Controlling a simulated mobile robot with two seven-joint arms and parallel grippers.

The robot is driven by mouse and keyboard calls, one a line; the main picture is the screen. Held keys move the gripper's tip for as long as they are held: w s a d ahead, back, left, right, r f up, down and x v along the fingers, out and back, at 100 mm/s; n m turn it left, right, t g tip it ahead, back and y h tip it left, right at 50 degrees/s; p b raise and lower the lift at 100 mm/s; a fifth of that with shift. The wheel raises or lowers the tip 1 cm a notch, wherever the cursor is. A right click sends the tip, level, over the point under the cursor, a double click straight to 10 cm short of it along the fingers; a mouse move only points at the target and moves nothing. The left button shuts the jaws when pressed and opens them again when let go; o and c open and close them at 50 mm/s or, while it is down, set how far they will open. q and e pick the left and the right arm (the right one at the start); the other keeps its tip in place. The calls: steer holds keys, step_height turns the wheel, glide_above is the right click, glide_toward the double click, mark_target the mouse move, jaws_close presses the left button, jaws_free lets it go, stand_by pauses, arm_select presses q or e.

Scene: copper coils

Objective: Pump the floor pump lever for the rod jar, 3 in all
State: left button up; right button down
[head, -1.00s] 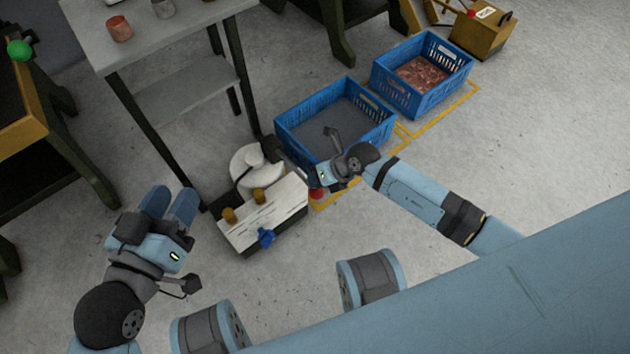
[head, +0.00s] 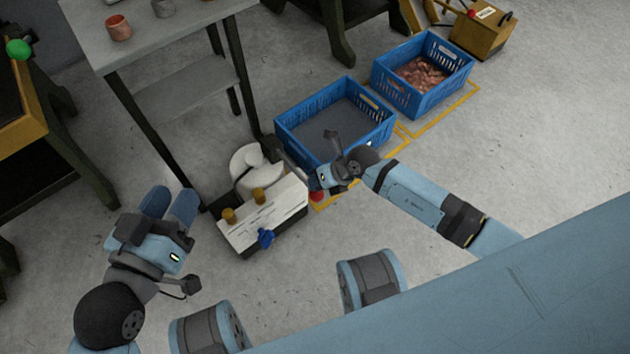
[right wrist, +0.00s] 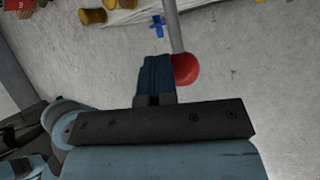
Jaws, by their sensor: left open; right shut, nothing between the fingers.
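The floor pump (head: 285,212) is a low pale-topped unit with two brass-coloured knobs and a blue valve handle (head: 265,238). Its lever is a grey rod (right wrist: 173,25) ending in a red ball (right wrist: 185,69); the ball also shows in the head view (head: 317,197). My right gripper (head: 313,182) is shut and empty beside the ball. In the right wrist view its closed fingers (right wrist: 157,72) overlap the ball's left edge; I cannot tell if they touch. My left gripper (head: 172,203) is open and empty, left of the pump. I cannot identify the rod jar.
An empty-looking blue crate (head: 360,138) stands just behind the right gripper. A second blue crate (head: 440,92) holds copper pieces. The floor in front of the pump is clear.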

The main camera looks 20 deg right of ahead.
arm_select(q)
steer(key=shift+f+b, duration=0.35)
steer(key=shift+b, duration=0.05)
arm_select(e)
steer(key=shift+s+d+f, duration=0.1)
steer(key=shift+s+f, duration=0.05)
steer(key=shift+f, duration=0.5)
steer(key=shift+s+f, duration=0.15)
steer(key=shift+f, duration=0.5)
stand_by(0.3)
stand_by(0.6)
steer(key=shift+w+r+p, duration=0.1)
steer(key=shift+r+p, duration=0.5)
steer(key=shift+p, duration=0.05)
steer(key=shift+r+p, duration=0.3)
steer(key=shift+w+r+p, duration=0.2)
steer(key=shift+r+p, duration=0.45)
steer(key=shift+w+r+p, duration=0.15)
steer(key=shift+r+p, duration=0.8)
steer(key=shift+p, duration=0.05)
steer(key=shift+w+a+r+p, duration=0.1)
steer(key=shift+a+r+p, duration=0.1)
steer(key=shift+r+p, duration=0.8)
arm_select(q)
step_height(320, 180, up, 10)
steer(key=n+t, duration=0.1)
steer(key=t, duration=0.2)
steer(key=shift+a+t, duration=0.3)
arm_select(e)
steer(key=shift+r, duration=0.15)
